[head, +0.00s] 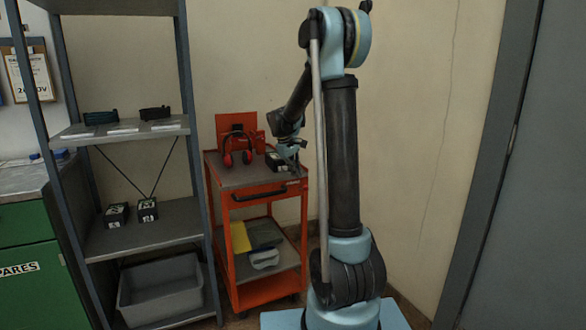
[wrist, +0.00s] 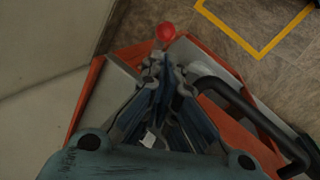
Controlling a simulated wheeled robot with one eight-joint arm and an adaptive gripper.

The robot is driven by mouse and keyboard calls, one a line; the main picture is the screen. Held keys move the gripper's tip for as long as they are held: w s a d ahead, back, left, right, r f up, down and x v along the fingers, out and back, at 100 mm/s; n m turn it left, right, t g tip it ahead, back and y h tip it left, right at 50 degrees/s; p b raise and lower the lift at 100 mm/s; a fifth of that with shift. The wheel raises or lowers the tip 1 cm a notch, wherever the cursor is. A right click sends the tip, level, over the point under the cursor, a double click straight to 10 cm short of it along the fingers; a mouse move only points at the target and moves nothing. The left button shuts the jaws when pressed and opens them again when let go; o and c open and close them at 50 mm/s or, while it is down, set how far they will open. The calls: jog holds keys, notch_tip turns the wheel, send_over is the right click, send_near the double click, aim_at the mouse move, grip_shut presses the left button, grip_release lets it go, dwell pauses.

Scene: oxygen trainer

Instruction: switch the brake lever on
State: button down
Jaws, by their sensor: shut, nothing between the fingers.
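A red ball knob (wrist: 166,32), which looks like the end of the brake lever, shows in the wrist view at the corner of the orange cart, just beyond my fingertips. In the head view my gripper (head: 296,168) is over the right side of the cart's top (head: 235,181). The knob cannot be made out there.
The orange cart carries red ear defenders (head: 237,148) and a dark box (head: 276,162). A black handle (head: 258,194) runs along its front. A grey shelf rack (head: 150,215) stands to its left, with a grey bin (head: 160,290) low down. Yellow floor tape (wrist: 262,52) borders open floor.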

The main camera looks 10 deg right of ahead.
jog(key=shift+x, duration=2.35)
jog(key=shift+a, duration=0.2)
